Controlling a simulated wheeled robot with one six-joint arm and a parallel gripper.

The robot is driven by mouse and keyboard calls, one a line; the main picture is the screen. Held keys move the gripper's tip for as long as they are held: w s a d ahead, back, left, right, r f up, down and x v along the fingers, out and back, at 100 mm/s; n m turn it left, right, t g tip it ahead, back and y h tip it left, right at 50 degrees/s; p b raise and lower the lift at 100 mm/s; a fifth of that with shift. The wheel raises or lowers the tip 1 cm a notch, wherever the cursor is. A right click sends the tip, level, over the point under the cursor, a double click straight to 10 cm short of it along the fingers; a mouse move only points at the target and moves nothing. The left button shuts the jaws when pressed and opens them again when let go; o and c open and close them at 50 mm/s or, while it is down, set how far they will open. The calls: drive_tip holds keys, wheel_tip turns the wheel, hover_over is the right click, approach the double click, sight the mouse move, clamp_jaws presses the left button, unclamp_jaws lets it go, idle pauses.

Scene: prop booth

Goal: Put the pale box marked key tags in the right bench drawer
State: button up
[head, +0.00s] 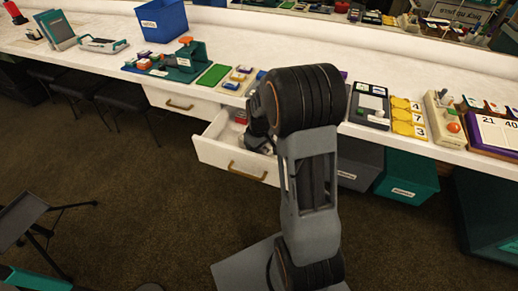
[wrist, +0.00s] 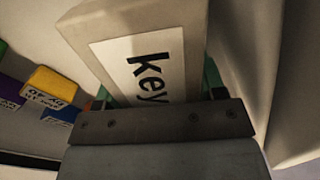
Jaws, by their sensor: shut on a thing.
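The pale box marked key tags (wrist: 135,28) fills the upper middle of the wrist view, its white label reading "key" with the rest cut off. My gripper (wrist: 155,98) is shut on it, with teal finger parts showing at both sides. In the head view the right bench drawer (head: 237,164) is pulled open below the bench top. My gripper is at this drawer, mostly hidden behind my arm, and the box cannot be made out there. In the wrist view pale walls rise close beside the box; I cannot tell whether it touches the drawer floor.
A yellow labelled block (wrist: 55,82) and other coloured pieces lie left in the wrist view. The left drawer (head: 182,104) is shut. The bench top holds a blue bin (head: 162,20), a green mat (head: 213,76) and several props. A teal bin (head: 407,178) stands under the bench at right.

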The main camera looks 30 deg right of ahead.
drive_tip(key=shift+f, duration=0.15)
drive_tip(key=o, duration=1.2)
